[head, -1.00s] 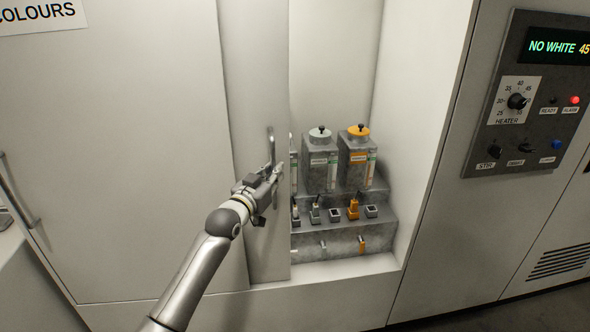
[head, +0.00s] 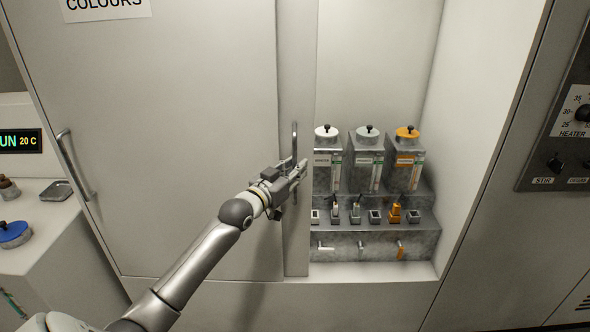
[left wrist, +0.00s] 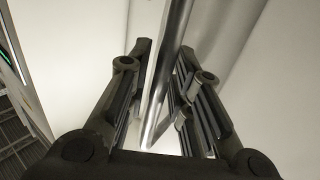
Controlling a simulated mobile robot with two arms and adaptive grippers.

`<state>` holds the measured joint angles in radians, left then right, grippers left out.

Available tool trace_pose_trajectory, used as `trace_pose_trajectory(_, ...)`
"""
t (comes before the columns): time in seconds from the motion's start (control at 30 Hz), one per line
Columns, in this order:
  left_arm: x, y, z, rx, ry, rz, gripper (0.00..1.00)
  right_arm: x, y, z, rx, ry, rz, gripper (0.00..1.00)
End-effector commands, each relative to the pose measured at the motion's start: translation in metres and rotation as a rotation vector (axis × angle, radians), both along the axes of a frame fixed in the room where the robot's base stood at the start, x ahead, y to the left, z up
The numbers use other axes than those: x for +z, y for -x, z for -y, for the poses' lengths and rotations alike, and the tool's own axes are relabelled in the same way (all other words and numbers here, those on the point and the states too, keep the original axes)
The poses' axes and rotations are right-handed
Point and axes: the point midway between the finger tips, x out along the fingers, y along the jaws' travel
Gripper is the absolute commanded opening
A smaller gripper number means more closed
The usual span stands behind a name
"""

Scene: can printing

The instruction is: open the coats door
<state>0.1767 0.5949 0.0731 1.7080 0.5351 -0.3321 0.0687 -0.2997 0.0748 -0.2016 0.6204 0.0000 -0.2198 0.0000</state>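The coats door (head: 299,240) shows in the head view as a narrow pale panel at the left side of an open cabinet bay. My right gripper is not in view.
A wide door marked COLOURS (head: 180,150) is on the left. A control panel (head: 560,140) is on the right. A side counter (head: 40,240) is at far left.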

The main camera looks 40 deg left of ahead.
Motion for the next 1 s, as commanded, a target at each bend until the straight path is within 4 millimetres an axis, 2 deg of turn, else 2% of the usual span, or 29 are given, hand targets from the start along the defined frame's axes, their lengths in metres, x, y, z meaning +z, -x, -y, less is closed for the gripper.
trace_pose_trajectory(0.27,0.000,0.000,0.000,0.000,0.000,0.000,0.34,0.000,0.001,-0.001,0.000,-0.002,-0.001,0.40)
trace_pose_trajectory(0.37,0.000,0.000,0.000,0.000,0.000,0.000,0.34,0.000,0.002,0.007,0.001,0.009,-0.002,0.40)
trace_pose_trajectory(0.47,0.000,0.005,0.000,0.000,0.000,0.000,0.34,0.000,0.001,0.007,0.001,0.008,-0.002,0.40)
trace_pose_trajectory(0.57,-0.001,0.014,0.000,0.000,0.000,-0.001,0.34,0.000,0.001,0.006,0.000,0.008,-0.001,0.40)
trace_pose_trajectory(1.0,-0.001,0.084,0.001,0.000,-0.001,-0.003,0.34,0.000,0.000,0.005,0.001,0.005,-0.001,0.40)
